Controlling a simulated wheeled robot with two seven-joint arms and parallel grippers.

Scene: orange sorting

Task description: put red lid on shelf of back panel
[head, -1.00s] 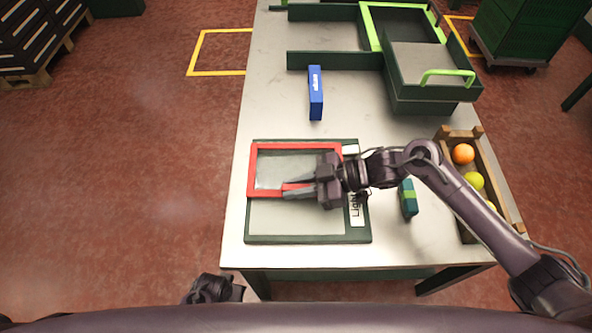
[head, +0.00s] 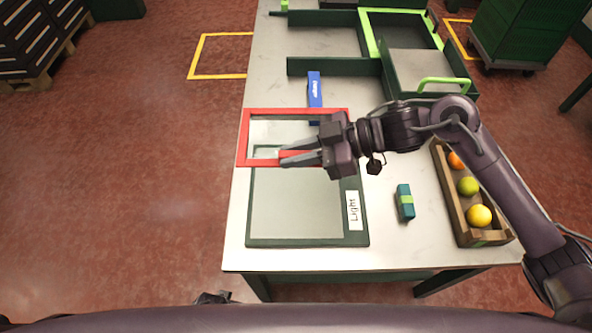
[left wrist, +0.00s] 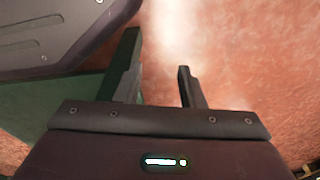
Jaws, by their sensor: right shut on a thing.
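The red lid (head: 243,139) is a rectangular frame with a see-through middle. My right gripper (head: 285,156) is shut on its near edge, and in the head view the lid overlaps the far part of the panel labelled "Light" (head: 295,210). How high the lid is above the panel is hard to tell. Dark green dividers (head: 325,66) stand at the back of the table; I cannot tell which part is the shelf of the back panel. My left gripper (left wrist: 158,80) shows in the left wrist view, open and empty, over the red floor.
A blue box (head: 314,90) stands just beyond the lid. A teal and green block (head: 405,202) and a wooden crate (head: 447,190) of fruit are at the right. A dark tray with a green handle (head: 442,80) is at the back right.

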